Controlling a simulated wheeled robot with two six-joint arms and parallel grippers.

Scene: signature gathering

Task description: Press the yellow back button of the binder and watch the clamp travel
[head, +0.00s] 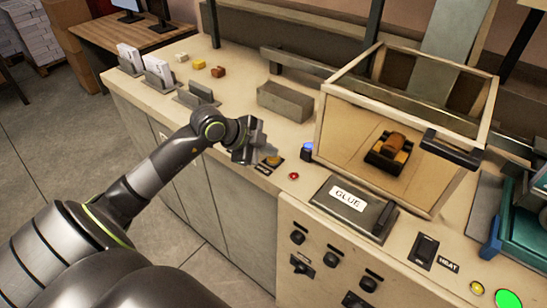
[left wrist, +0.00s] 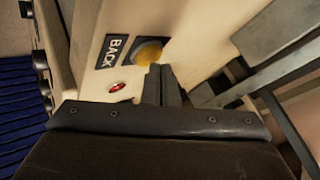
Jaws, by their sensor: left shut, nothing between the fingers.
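The yellow back button (head: 273,160) sits on the beige binder top (head: 225,110), beside a black label. In the left wrist view the button (left wrist: 150,52) is round and the label reads BACK (left wrist: 115,50). My left gripper (head: 252,155) is shut and empty, its fingertips right at the button. In the left wrist view the closed fingertips (left wrist: 160,70) overlap the button's lower edge; I cannot tell whether they touch it. A dark carriage with a brown roll (head: 396,142), perhaps the clamp, sits inside a clear-walled box (head: 322,125). My right gripper is out of view.
A red button (head: 294,176) and a blue knob (head: 307,150) stand close to the yellow button. A GLUE lid (head: 350,200) and HEAT switch (head: 426,250) lie to the right. Paper holders (head: 160,75) and small blocks (head: 199,64) stand to the left.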

